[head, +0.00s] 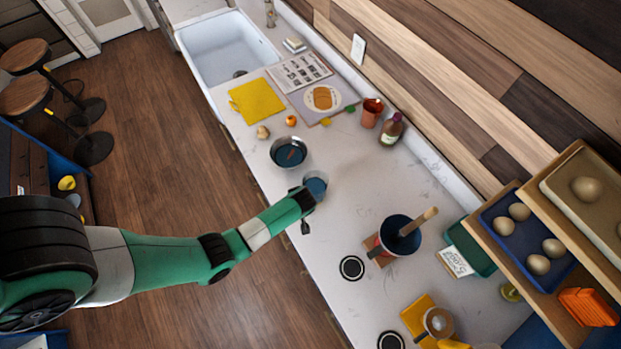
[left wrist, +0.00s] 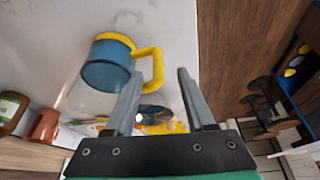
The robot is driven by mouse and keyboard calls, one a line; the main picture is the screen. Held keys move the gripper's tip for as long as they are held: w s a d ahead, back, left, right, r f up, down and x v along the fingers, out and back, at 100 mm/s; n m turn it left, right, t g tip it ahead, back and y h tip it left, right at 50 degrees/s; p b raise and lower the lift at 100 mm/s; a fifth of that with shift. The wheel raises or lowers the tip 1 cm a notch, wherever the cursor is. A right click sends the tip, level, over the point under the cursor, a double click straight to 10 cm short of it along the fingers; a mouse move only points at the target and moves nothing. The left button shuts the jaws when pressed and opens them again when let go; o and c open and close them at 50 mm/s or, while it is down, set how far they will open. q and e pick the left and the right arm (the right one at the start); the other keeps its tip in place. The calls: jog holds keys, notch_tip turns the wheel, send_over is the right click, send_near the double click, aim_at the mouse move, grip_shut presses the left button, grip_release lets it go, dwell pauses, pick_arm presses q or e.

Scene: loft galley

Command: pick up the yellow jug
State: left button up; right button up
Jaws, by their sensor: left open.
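The jug (left wrist: 104,68) shows in the left wrist view with a blue body, a yellow band at one end and a yellow handle. A round blue vessel (head: 316,184) at my left gripper in the head view looks like the same jug; its handle does not show there. My left gripper (head: 304,210) is over the counter's front edge, close to the vessel. In the left wrist view its fingers (left wrist: 160,73) are apart and empty. The handle appears near the fingertips, partly between them; I cannot tell whether they touch. My right gripper is not in view.
A dark bowl (head: 289,153) stands close by on the counter (head: 330,225). A blue pot (head: 401,234) with a wooden handle stands to the right. A bottle (head: 391,130) and terracotta cup (head: 371,113) are near the wall.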

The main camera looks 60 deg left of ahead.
pick_arm(q)
jog(key=b+x, duration=0.2)
jog(key=x, duration=0.3)
jog(key=shift+w+f, duration=0.15)
jog(key=shift+w, duration=0.05)
grip_shut()
dwell(1.2)
